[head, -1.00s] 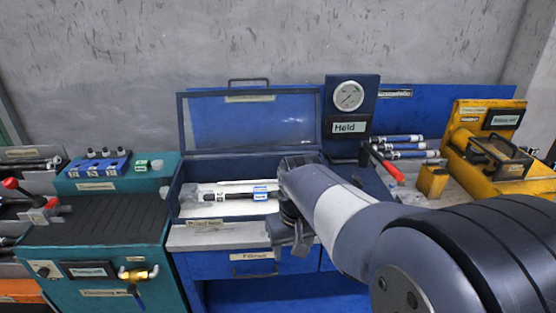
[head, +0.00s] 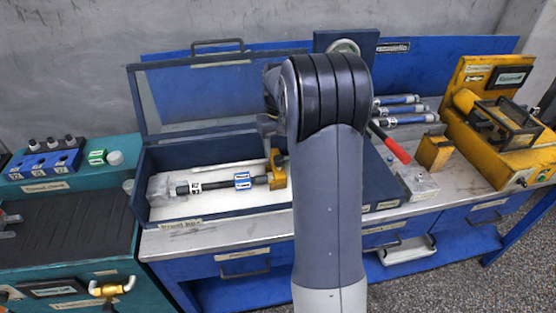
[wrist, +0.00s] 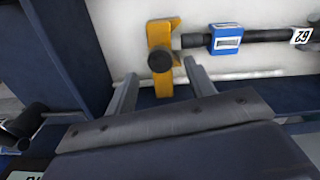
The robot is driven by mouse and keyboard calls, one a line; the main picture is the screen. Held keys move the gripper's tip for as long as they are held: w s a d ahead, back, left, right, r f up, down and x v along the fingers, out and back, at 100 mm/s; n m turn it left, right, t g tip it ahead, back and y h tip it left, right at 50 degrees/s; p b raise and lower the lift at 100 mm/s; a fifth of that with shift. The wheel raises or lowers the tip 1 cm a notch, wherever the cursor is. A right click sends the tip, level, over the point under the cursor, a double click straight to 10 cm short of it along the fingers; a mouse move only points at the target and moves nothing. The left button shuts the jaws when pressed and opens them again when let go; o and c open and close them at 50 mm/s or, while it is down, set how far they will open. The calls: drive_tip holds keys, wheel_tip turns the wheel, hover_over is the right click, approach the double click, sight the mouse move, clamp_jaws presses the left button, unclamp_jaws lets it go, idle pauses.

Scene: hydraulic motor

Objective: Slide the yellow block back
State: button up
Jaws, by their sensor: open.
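A yellow block (head: 277,170) stands at the right end of a black rod (head: 210,186) inside the open blue box. The rod carries a blue-and-white label band (head: 242,181). In the wrist view the yellow block (wrist: 158,55) shows from above, with a dark round knob on its front. My gripper (wrist: 160,70) is open, with one finger on each side of the block's lower part. Whether the fingers touch it I cannot tell. In the head view my arm hides most of the gripper.
The box (head: 215,222) has raised walls and an open lid frame (head: 140,105) behind. A clear block (head: 165,188) sits at the rod's left end. To the right are a red-handled lever (head: 392,145), another yellow block (head: 434,153) and a yellow machine (head: 490,140).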

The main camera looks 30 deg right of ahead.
sight(279, 157)
wheel_tip(279, 157, down, 6)
drive_tip(key=shift+f, duration=0.1)
drive_tip(key=shift+c, duration=0.2)
clamp_jaws()
idle(0.5)
